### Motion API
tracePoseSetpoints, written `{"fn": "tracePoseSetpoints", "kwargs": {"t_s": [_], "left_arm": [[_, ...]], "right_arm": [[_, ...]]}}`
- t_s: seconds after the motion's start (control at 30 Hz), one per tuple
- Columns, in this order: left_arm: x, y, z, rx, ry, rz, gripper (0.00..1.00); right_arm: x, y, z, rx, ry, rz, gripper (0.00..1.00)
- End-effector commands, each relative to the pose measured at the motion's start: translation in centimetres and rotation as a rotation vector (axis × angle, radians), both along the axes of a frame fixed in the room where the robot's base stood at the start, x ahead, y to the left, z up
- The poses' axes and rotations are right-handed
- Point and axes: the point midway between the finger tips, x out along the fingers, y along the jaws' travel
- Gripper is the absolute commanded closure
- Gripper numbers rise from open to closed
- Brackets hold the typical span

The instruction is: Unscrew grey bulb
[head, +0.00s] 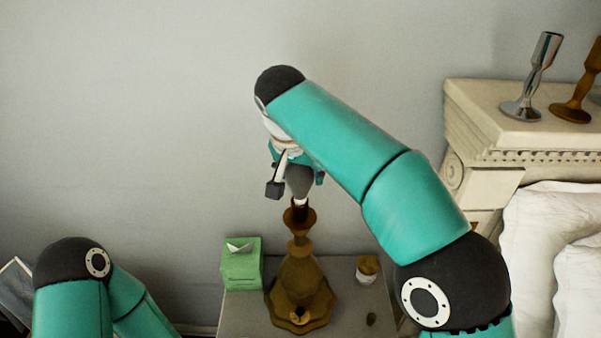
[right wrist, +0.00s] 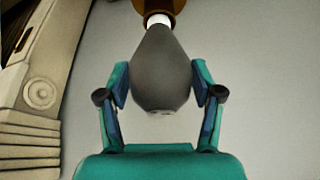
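The grey bulb (head: 299,181) sits upright at the top of the brown lamp stand (head: 299,270), with a white collar at its base. My right gripper (head: 297,184) reaches down over it from above. In the right wrist view the grey bulb (right wrist: 162,75) is between the two fingers of my right gripper (right wrist: 161,82). The fingers are spread on either side of the bulb, very close to it, and narrow gaps seem to show. Part of the lamp's brown top (right wrist: 155,5) shows past the bulb. My left gripper is out of view; only my left arm shows.
The lamp stands on a grey nightstand (head: 243,318). A green tissue box (head: 241,265) is left of it and a small jar (head: 367,270) right of it. A pale headboard (head: 480,110) carries two goblets, silver (head: 533,80) and brown (head: 580,92). The wall behind is bare.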

Motion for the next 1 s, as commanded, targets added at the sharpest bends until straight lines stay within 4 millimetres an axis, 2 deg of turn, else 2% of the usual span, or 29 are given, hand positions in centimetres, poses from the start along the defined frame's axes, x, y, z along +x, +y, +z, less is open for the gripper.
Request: {"fn": "tracePoseSetpoints", "kwargs": {"t_s": [0.03,0.1,0.47,0.57,0.8,1.0], "left_arm": [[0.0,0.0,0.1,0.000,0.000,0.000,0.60],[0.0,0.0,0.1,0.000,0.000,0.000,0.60],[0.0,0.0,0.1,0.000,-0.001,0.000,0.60],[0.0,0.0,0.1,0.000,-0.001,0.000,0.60],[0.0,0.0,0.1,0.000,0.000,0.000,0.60],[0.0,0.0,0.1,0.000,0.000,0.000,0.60]], "right_arm": [[0.0,0.0,0.0,0.000,0.000,0.000,0.20],[0.0,0.0,0.1,0.000,0.000,-0.001,0.13],[-0.1,0.0,0.3,0.000,-0.001,-0.003,0.13],[-0.4,0.2,1.1,0.002,-0.004,-0.003,0.13],[-1.9,0.7,4.6,0.002,-0.004,-0.003,0.13],[-2.7,0.9,6.4,0.000,-0.002,-0.002,0.13]]}}
